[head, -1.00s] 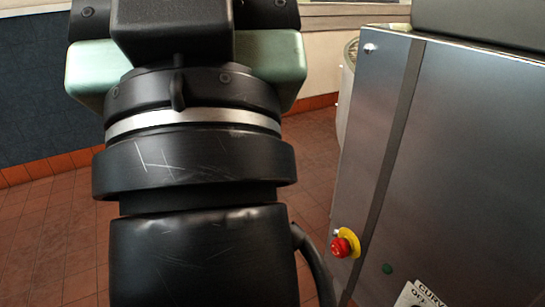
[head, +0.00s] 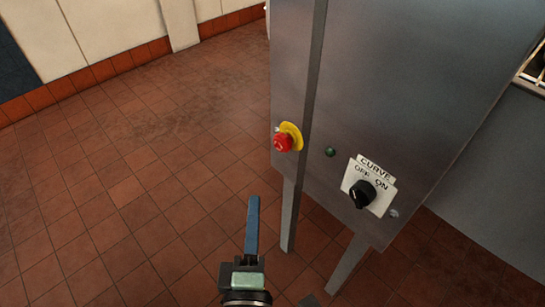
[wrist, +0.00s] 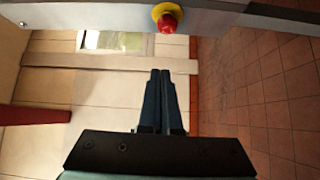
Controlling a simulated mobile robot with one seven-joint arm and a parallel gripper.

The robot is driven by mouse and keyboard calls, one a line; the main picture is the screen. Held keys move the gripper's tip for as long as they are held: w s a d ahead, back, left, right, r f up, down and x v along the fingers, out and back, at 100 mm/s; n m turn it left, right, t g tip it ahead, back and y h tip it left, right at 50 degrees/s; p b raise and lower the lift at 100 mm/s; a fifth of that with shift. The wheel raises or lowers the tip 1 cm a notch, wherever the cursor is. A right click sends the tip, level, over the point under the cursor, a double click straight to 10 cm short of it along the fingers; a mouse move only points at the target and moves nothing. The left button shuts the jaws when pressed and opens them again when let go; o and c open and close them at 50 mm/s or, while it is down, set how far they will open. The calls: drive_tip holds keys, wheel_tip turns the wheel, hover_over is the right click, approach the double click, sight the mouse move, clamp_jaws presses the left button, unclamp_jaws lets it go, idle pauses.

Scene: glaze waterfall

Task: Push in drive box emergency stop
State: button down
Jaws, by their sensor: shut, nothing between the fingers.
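The red emergency stop button (head: 283,142) with its yellow collar (head: 293,132) sits on the left edge of the grey metal drive box (head: 400,70). The red button also shows at the top of the wrist view (wrist: 167,23), in front of its yellow collar. My gripper (head: 253,202) is shut and empty, its blue fingers together. In the head view its tips appear below and left of the button. In the wrist view the gripper (wrist: 161,74) appears below the button, with a visible gap. I see no contact.
The box carries a small green button (head: 330,152) and a black rotary knob (head: 362,194) on a white CURVE OFF/ON plate. It stands on metal legs (head: 290,215). Open tiled floor (head: 130,190) lies to the left.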

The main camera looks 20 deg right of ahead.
drive_tip(key=shift+s+f, duration=0.2)
drive_tip(key=shift+f, duration=0.25)
drive_tip(key=p, duration=0.1)
approach(274, 142)
drive_tip(key=w, duration=0.5)
drive_tip(key=shift+w+d+p, duration=0.1)
drive_tip(key=shift+d+p, duration=0.25)
drive_tip(key=shift+d, duration=0.85)
